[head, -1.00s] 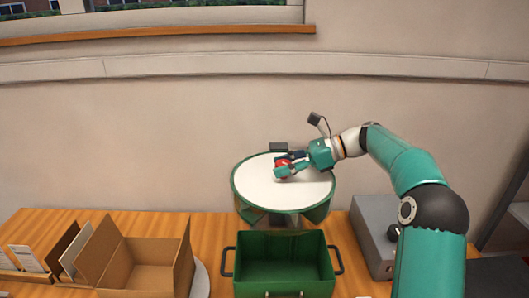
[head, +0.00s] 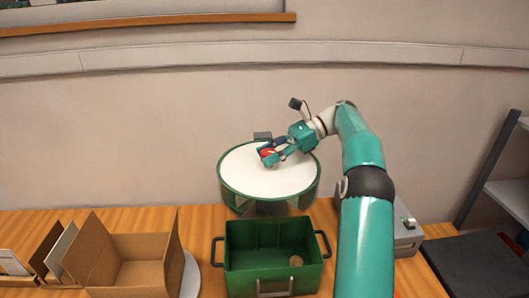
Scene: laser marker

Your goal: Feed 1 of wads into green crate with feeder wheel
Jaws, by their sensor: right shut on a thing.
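The feeder wheel (head: 245,170) is a round white disc with a green rim, standing behind the crate. My right gripper (head: 269,156) is over the back part of the disc, shut on a small red knob (head: 266,153). Its fingers partly hide the knob. The green crate (head: 235,282) stands open in front of the wheel, with a dark handle on each side. A small round tan wad (head: 296,260) lies inside it, near its right wall. My left gripper is not in view.
An open cardboard box (head: 145,270) stands left of the crate, with upright cards or folders further left. A grey box (head: 408,232) stands at the right behind my right arm. A shelf (head: 510,190) is at the far right.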

